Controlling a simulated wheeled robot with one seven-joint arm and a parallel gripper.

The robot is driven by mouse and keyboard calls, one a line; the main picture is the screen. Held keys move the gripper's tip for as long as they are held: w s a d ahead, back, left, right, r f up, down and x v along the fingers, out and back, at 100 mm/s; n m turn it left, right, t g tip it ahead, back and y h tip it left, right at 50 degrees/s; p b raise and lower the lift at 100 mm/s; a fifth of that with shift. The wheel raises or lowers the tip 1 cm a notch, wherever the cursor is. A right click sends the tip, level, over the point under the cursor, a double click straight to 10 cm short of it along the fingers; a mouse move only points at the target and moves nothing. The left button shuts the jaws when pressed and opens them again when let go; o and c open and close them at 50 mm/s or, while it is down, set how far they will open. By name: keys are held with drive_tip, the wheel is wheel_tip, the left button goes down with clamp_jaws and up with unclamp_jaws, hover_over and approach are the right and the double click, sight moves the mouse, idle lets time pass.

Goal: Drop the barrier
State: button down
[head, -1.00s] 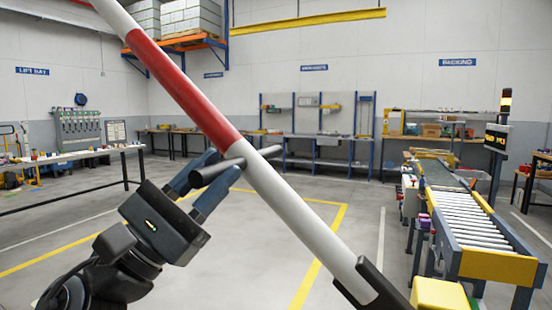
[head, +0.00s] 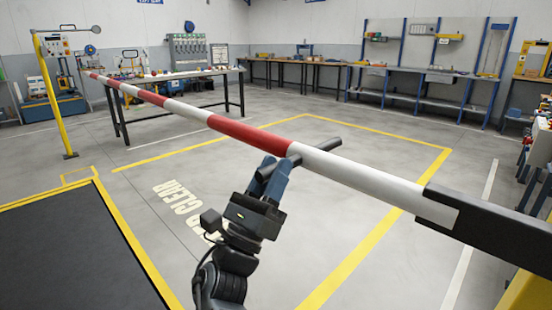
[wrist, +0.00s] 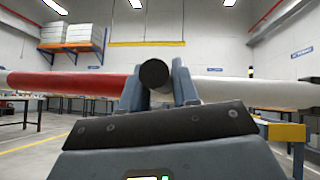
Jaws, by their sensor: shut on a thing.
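The barrier arm (head: 375,180) is a long red and white striped pole. In the head view it runs from a black bracket (head: 490,222) at lower right to a far tip at upper left, close to level and slightly tilted in the picture. A dark round handle (head: 318,146) sticks out across the pole. My gripper (head: 272,178) is shut on this handle, near a red and white stripe border. In the wrist view the handle's round end (wrist: 154,74) sits between the two fingers, with the pole behind it.
A yellow post (head: 52,95) stands at left near the pole's far end. A table (head: 180,76) with small items stands behind the pole. A dark mat (head: 75,250) lies at lower left. The yellow-outlined floor under the pole looks clear.

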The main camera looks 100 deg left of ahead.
drive_tip(key=shift+a+f+n+g, duration=0.1)
drive_tip(key=shift+f+n+g, duration=0.15)
drive_tip(key=shift+n+g, duration=0.15)
drive_tip(key=shift+f, duration=0.15)
drive_tip(key=c, duration=0.9)
unclamp_jaws()
drive_tip(key=shift+c, duration=0.2)
drive_tip(key=v, duration=0.8)
drive_tip(key=shift+a, duration=0.1)
drive_tip(key=shift+w, duration=0.1)
